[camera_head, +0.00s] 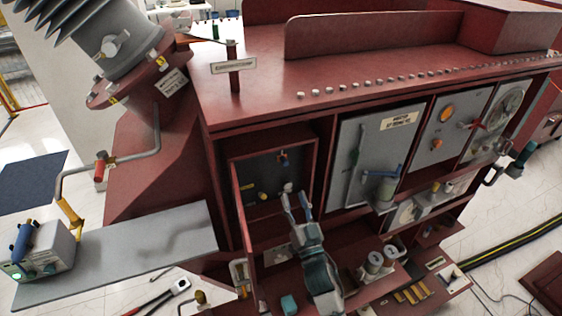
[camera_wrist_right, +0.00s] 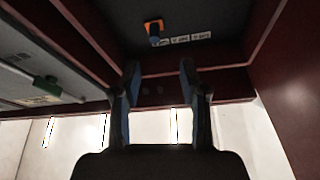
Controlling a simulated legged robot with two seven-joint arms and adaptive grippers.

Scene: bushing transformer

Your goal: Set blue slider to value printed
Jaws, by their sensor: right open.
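My right gripper (camera_head: 297,200) is at the mouth of the open left compartment of the dark red cabinet (camera_head: 262,142), its fingers apart and nothing between them. In the right wrist view my right gripper (camera_wrist_right: 159,68) also shows open, fingers parallel. A small orange-and-blue part (camera_head: 283,158) sits on the compartment's dark back panel. In the wrist view the orange-and-blue part (camera_wrist_right: 154,30) is beyond the fingertips, apart from them, beside small white printed labels (camera_wrist_right: 190,40) too small to read. I cannot tell which is the slider.
A red door (camera_head: 243,235) stands open at the compartment's left. Grey panels (camera_head: 367,150) with knobs fill the cabinet's right side. A shelf below holds cylinders (camera_head: 374,262). A grey bench (camera_head: 150,250) with a blue-handled box (camera_head: 40,248) stands at left.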

